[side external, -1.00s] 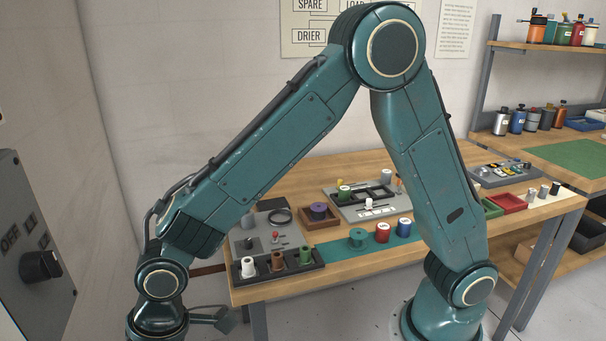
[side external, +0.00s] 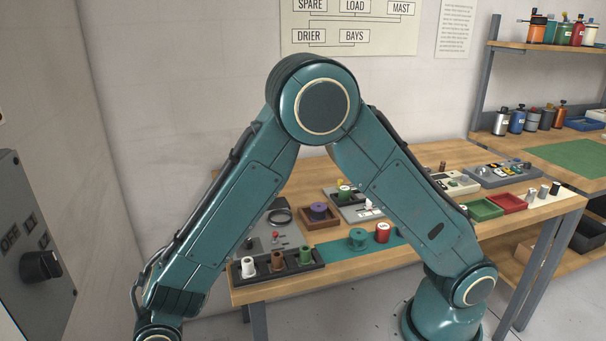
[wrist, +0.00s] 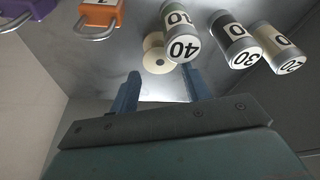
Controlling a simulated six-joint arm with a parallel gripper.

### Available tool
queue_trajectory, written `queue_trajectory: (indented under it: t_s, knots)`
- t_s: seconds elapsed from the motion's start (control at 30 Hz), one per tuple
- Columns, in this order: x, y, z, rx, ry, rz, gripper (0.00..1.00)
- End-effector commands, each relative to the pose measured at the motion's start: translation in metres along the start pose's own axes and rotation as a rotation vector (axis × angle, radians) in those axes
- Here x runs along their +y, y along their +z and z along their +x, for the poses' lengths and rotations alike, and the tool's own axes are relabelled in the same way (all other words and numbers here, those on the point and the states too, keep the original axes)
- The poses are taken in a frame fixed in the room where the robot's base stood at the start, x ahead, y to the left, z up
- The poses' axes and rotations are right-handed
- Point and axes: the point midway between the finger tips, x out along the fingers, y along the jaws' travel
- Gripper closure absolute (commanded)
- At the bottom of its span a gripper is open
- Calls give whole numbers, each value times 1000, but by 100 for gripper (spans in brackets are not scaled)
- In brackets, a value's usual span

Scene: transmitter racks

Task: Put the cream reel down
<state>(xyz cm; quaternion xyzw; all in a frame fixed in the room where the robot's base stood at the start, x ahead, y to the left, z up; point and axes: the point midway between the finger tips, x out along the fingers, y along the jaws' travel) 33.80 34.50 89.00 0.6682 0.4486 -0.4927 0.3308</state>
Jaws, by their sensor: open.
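In the wrist view my gripper (wrist: 161,75) shows two blue fingers standing apart with nothing between them. A pale cream reel (wrist: 152,58) with a dark centre hole sits on a grey surface just beyond the fingertips, in line with the gap. It appears clear of both fingers. A canister hides part of its right side. My gripper is out of the side view, past the lower left edge.
In the wrist view a green-labelled canister (wrist: 178,30) overlaps the reel; two more canisters (wrist: 235,40) (wrist: 277,48) stand to its right. An orange padlock (wrist: 102,17) and a purple padlock (wrist: 28,10) lie left. The workbench (side external: 300,278) holds reels and trays.

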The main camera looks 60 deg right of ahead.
Motion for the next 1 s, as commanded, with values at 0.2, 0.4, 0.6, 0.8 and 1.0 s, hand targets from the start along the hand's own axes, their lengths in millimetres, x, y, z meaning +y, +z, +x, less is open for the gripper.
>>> queue_trajectory:
  t_s: [0.2, 0.4, 0.6, 0.8, 1.0]
  knots:
    - [0, 0, 3, -1, 0, 0, 53]
    - [-1, 2, 18, -2, -1, 0, 53]
    - [-1, 2, 39, -2, -1, 0, 53]
    - [-1, 2, 51, 0, 0, 0, 53]
    - [-1, 2, 52, 0, 0, 0, 53]
